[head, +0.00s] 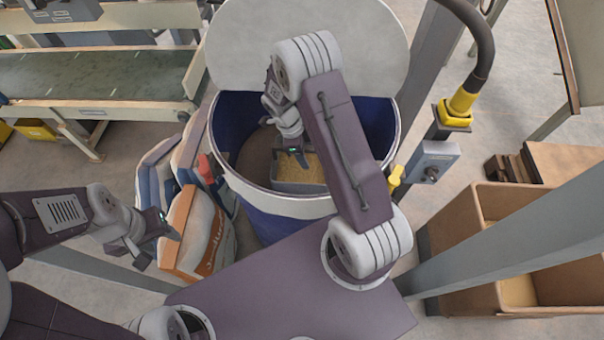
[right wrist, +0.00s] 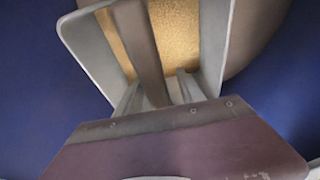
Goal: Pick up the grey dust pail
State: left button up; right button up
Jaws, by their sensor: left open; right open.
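The grey dust pail (head: 300,187) sits inside a blue drum (head: 236,125) with a pale rim and holds yellow-brown grainy material. In the right wrist view the pail (right wrist: 88,45) is close ahead, with a grey-brown bar (right wrist: 142,45) crossing its open top. My right gripper (head: 298,160) reaches down into the drum at the pail. Its open fingers (right wrist: 158,92) show on either side of the bar's near end; whether they touch it I cannot tell. My left gripper (head: 160,248) is open and empty, left of the drum, near the sacks.
Several filled sacks (head: 190,205) stand left of the drum. The drum's round pale lid (head: 310,35) stands up behind it. A grey post and a switch box (head: 432,162) are at the right. A brown open box (head: 490,195) stands at the lower right.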

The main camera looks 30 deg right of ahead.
jog(key=shift+f, duration=0.1)
dwell(0.3)
grip_shut()
dwell(1.3)
